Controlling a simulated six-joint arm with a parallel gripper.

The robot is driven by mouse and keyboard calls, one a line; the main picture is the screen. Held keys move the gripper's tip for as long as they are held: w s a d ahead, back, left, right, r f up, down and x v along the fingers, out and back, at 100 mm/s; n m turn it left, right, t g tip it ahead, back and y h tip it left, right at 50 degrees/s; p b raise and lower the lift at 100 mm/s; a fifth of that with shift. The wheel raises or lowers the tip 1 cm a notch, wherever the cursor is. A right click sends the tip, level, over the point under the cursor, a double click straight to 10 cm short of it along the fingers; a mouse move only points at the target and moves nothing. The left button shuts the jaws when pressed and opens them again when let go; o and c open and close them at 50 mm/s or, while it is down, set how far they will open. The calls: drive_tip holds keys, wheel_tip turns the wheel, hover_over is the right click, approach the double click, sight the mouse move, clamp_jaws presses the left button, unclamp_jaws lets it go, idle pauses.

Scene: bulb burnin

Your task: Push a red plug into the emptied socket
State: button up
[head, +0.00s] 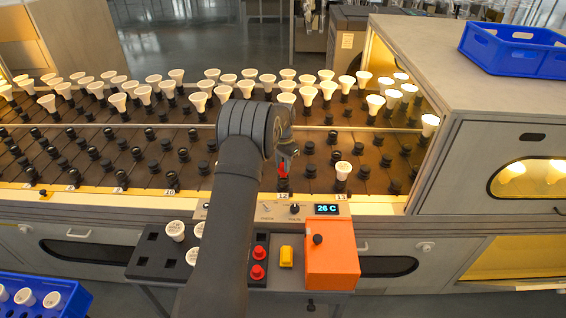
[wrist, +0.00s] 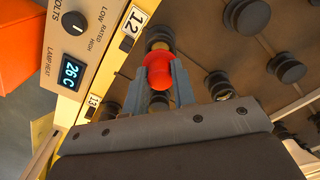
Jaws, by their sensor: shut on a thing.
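My gripper (head: 284,160) is over the front row of the rack, just behind the label 12. It is shut on a red plug (wrist: 158,70), which also shows in the head view (head: 283,171). In the wrist view the two grey fingers (wrist: 160,88) hold the plug from either side. A dark socket (wrist: 159,37) by the label 12 (wrist: 137,18) lies right at the plug's far end; it shows below the plug in the head view (head: 283,185). I cannot tell whether plug and socket touch. Two more red plugs (head: 259,253) stand in the bench tray.
A lit-looking white bulb (head: 343,168) stands in the front row right of the plug. Several bulbs fill the back rows. The control panel (head: 326,209) reads 26 C. A yellow block (head: 286,256) and orange box (head: 332,258) sit in front. Dark empty sockets surround the gripper.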

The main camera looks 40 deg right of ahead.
drive_tip(key=shift+f, duration=1.4)
drive_tip(key=o, duration=1)
drive_tip(key=shift+o, duration=0.2)
wheel_tip(320, 180, up, 18)
drive_tip(key=shift+f, duration=0.25)
drive_tip(key=shift+f, duration=0.1)
wheel_tip(320, 180, down, 17)
drive_tip(key=shift+f, duration=0.15)
drive_tip(key=shift+r, duration=0.2)
drive_tip(key=shift+r, duration=0.1)
